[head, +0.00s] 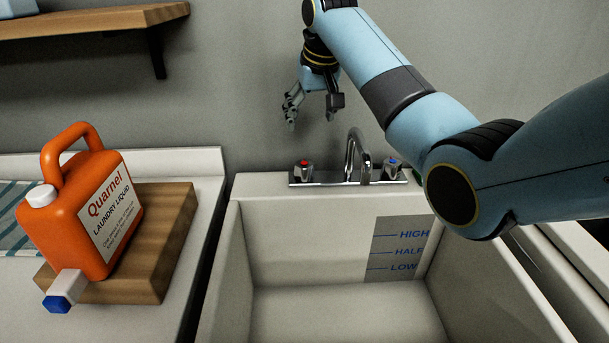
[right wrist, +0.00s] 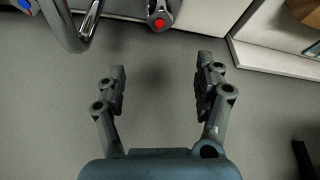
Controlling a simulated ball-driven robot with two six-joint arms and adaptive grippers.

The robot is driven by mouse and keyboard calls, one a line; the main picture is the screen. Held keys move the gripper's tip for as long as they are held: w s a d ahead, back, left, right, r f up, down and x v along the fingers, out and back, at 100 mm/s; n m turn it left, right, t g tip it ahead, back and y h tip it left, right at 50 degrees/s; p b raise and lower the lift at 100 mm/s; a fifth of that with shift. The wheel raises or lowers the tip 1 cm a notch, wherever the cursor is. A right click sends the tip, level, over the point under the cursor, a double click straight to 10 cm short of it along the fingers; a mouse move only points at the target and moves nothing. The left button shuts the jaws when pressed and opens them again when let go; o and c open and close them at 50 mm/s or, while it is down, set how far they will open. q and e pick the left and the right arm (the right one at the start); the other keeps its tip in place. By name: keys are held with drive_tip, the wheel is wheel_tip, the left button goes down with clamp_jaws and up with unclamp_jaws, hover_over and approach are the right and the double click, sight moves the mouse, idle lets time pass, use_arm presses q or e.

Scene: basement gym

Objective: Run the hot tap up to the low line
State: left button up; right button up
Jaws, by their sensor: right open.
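The hot tap (head: 304,172) is a grey knob with a red cap at the left of the chrome faucet (head: 357,152); the cold tap (head: 393,168) has a blue cap at the right. No water shows at the spout. The sink (head: 350,305) looks empty, its floor bare. A grey panel (head: 382,252) on its inner back wall reads HIGH, HALF and LOW, with LOW lowest. My right gripper (head: 311,118) is open and empty, above the hot tap and apart from it. In the right wrist view the hot tap (right wrist: 160,16) lies beyond the fingertips (right wrist: 160,65). My left gripper is not in view.
An orange laundry liquid jug (head: 75,215) with a blue-tipped spout stands on a wooden board (head: 165,250) on the left counter (head: 185,168). A wooden shelf (head: 95,20) hangs upper left. The space between gripper and hot tap is clear.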

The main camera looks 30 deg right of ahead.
drive_tip(key=b, duration=0.4)
approach(305, 164)
drive_tip(key=b+x, duration=0.1)
drive_tip(key=x, duration=0.9)
drive_tip(key=c, duration=1.2)
drive_tip(key=shift+o, duration=0.2)
